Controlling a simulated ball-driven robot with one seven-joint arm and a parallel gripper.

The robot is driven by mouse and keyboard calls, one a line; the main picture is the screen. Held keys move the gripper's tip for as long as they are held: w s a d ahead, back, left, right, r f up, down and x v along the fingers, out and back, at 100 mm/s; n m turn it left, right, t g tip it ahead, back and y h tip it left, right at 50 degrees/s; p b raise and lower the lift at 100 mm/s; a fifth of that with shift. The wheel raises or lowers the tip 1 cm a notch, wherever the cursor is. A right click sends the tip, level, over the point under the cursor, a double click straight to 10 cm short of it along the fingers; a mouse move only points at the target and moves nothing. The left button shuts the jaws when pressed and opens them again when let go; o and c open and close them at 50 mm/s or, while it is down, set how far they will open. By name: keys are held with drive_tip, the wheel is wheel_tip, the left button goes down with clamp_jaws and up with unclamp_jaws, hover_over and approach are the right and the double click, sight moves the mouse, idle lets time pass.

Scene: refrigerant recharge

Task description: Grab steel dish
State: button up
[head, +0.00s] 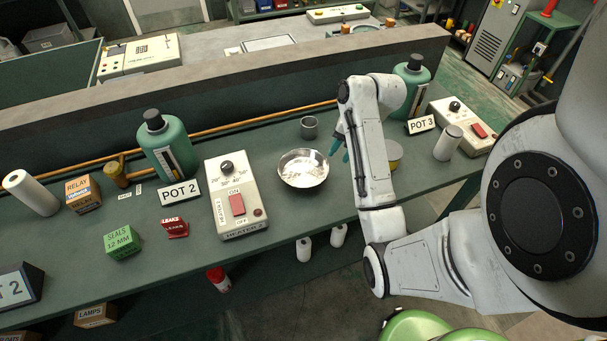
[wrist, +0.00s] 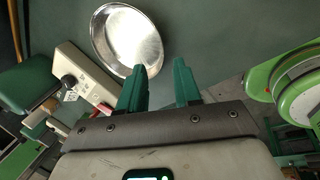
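The steel dish (head: 303,169) is a shallow, round, shiny bowl standing upright on the green bench, just right of the heater. My gripper (head: 340,146) is to the right of the dish in the head view, partly hidden behind my own arm, with its green fingers pointing toward the dish. In the wrist view the dish (wrist: 127,38) lies beyond the fingertips and to the left. There my gripper (wrist: 160,72) shows two green fingers spread apart with nothing between them. The left fingertip overlaps the dish's lower rim in the picture; I cannot tell if they touch.
A heater box (head: 236,196) with a red switch stands left of the dish. A small grey cup (head: 309,127) is behind it. A green bottle (head: 166,146) and POT 2 sign (head: 179,191) stand further left. The bench front before the dish is clear.

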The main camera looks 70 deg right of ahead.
drive_tip(key=shift+p+x, duration=0.6)
drive_tip(key=shift+x, duration=4)
drive_tip(key=shift+s, duration=0.1)
drive_tip(key=shift+c, duration=0.3)
clamp_jaws()
